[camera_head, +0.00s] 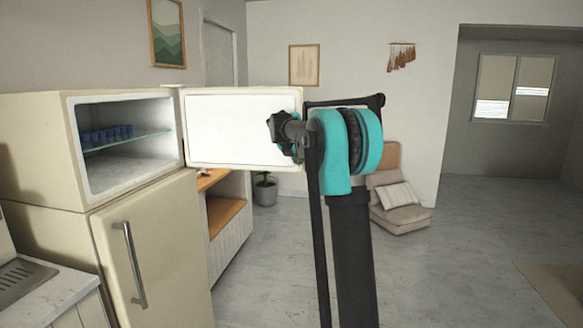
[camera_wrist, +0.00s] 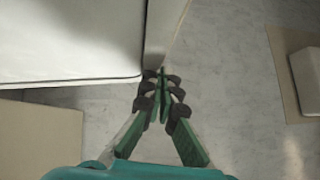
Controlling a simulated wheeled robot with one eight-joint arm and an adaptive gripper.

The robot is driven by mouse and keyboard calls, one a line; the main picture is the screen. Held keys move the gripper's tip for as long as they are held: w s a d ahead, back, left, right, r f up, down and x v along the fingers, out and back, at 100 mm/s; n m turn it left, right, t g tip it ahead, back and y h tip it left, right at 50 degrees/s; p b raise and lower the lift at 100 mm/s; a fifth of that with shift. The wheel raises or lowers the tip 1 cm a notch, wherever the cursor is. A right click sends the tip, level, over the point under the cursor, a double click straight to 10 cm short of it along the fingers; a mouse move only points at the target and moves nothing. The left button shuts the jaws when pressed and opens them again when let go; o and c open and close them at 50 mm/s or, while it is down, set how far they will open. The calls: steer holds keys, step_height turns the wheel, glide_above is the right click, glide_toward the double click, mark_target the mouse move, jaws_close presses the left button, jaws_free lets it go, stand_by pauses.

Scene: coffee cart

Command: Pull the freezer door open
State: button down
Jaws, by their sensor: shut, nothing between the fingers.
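The freezer (camera_head: 127,150) is the upper compartment of a cream fridge at the left. Its door (camera_head: 235,125) stands wide open in the head view, swung out to the right with its white inner face showing. The compartment holds a glass shelf (camera_head: 125,142) with blue cups or trays on it. My gripper (camera_head: 285,132) is at the right part of the door. In the wrist view my gripper (camera_wrist: 162,78) is shut with nothing between its fingers, its tips close to the door's edge (camera_wrist: 152,45). I cannot tell whether they touch it.
The lower fridge door (camera_head: 160,255), with a metal handle (camera_head: 130,265), is shut. A counter (camera_head: 50,285) is at the lower left. A wooden shelf unit (camera_head: 228,225), a plant (camera_head: 265,190) and a cushioned chair (camera_head: 398,200) stand behind.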

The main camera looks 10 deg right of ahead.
steer(key=shift+w+d, duration=0.35)
steer(key=shift+w, duration=0.4)
steer(key=shift+w+d, duration=0.35)
steer(key=shift+w, duration=0.45)
steer(key=shift+w+d, duration=0.35)
steer(key=shift+w, duration=0.4)
steer(key=shift+s+a, duration=0.1)
